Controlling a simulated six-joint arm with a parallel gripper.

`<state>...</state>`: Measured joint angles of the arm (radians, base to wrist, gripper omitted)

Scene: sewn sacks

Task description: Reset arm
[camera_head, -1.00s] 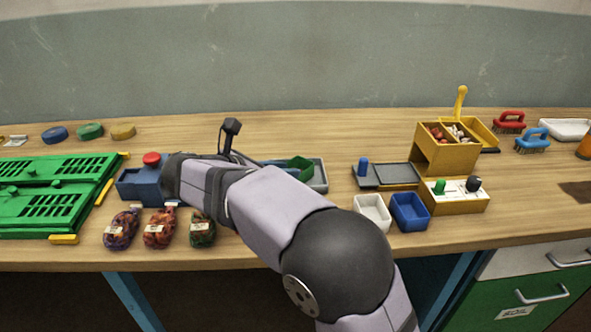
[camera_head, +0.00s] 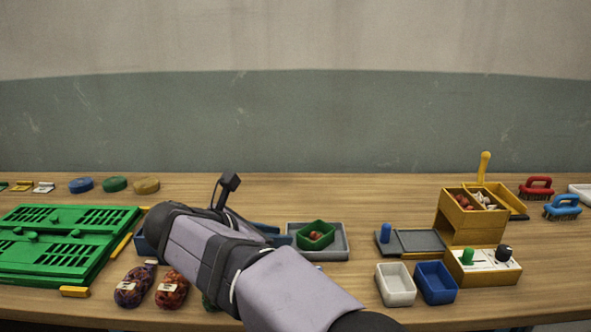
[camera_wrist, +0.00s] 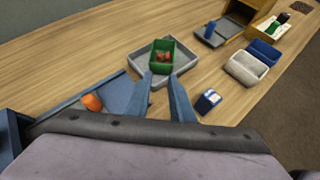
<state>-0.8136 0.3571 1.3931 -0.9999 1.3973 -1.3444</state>
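In the wrist view, my gripper's two blue fingers (camera_wrist: 162,88) are apart, with bare wood between them and nothing held. Beyond the tips is a green box (camera_wrist: 160,56) holding reddish contents; it sits in a grey tray (camera_wrist: 137,64). In the head view my arm hides the gripper. A purple mesh sack (camera_head: 133,287) and a red mesh sack (camera_head: 172,289) with white labels lie at the front left. A green sack (camera_head: 209,301) is almost wholly hidden by my arm. The green box (camera_head: 315,236) also shows right of my wrist.
A green slotted rack (camera_head: 68,250) fills the left. White (camera_head: 396,285) and blue (camera_head: 436,283) bins stand right of my arm, near a yellow bin unit (camera_head: 468,216) and a switch box (camera_head: 483,266). Brushes stand far right. Wood at the back middle is clear.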

